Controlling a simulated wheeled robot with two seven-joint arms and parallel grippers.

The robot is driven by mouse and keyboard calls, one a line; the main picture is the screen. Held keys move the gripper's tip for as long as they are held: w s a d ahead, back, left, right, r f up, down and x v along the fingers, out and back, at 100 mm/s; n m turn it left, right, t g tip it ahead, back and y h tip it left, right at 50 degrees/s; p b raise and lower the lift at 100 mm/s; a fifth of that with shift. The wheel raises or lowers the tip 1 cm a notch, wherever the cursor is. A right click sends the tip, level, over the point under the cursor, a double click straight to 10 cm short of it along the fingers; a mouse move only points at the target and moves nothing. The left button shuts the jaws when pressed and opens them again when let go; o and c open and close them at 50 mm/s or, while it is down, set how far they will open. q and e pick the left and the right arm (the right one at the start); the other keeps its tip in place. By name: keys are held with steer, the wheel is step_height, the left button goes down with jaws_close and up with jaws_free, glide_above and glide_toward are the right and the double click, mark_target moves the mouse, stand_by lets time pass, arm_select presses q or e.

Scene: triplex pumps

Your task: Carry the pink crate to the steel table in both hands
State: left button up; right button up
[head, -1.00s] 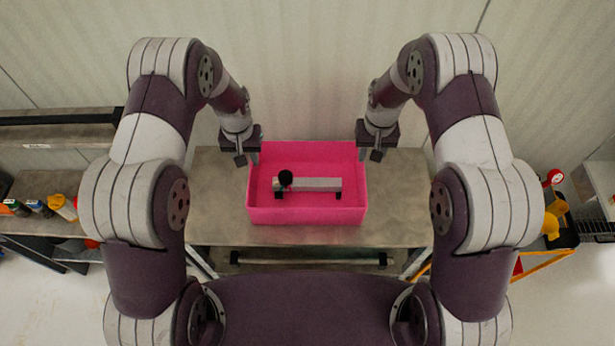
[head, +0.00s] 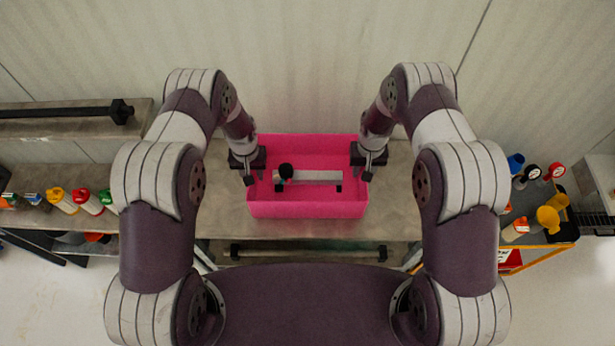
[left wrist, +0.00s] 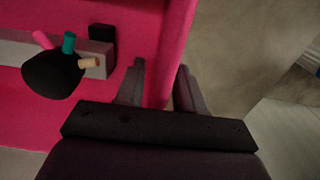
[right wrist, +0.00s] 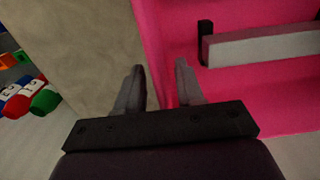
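The pink crate (head: 307,209) sits on a grey metal-topped table (head: 400,215). Inside it lies a pale bar with a black knob at one end (head: 312,176). My left gripper (head: 249,181) is at the crate's left wall. In the left wrist view its open fingers (left wrist: 160,85) stand on either side of the pink wall, one inside and one outside. My right gripper (head: 368,177) is at the right wall. In the right wrist view its open fingers (right wrist: 158,85) likewise straddle the wall. Neither pair looks closed on it.
A shelf with several coloured bottles (head: 85,201) is at left, below a higher shelf (head: 75,121). At right is a cart (head: 540,225) with yellow and blue items. A wall stands behind the table. The tabletop beside the crate is bare.

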arm_select(q)
steer(key=shift+s+f, duration=0.1)
steer(key=shift+f, duration=0.05)
arm_select(e)
steer(key=shift+s+f, duration=0.1)
steer(key=shift+f, duration=0.05)
arm_select(q)
jaws_close()
arm_select(e)
jaws_close()
